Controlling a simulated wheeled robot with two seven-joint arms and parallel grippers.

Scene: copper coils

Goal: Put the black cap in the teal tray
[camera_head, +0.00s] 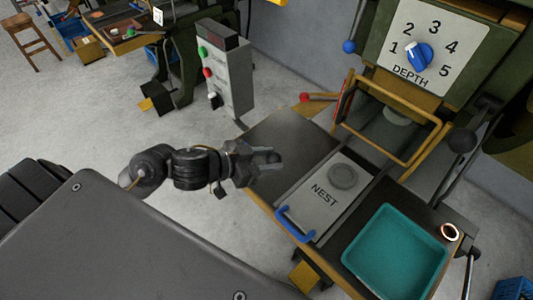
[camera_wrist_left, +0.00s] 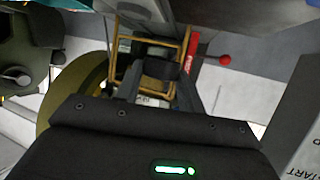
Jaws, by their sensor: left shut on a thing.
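The teal tray (camera_head: 395,255) lies on the bench at the lower right of the head view and looks empty. My left gripper (camera_head: 270,159) is above the left part of the bench, left of the tray and apart from it. It is shut on a small dark thing, which I take to be the black cap (camera_wrist_left: 160,72); it shows between the fingers in the left wrist view. In the head view the fingers mostly hide it. My right gripper is not in view.
A grey NEST plate (camera_head: 322,205) with a round disc and a blue handle (camera_head: 294,224) lies between my gripper and the tray. A yellow guard frame (camera_head: 392,150) stands behind it. A copper ring (camera_head: 449,232) is beside the tray. A control box (camera_head: 226,75) stands at the back.

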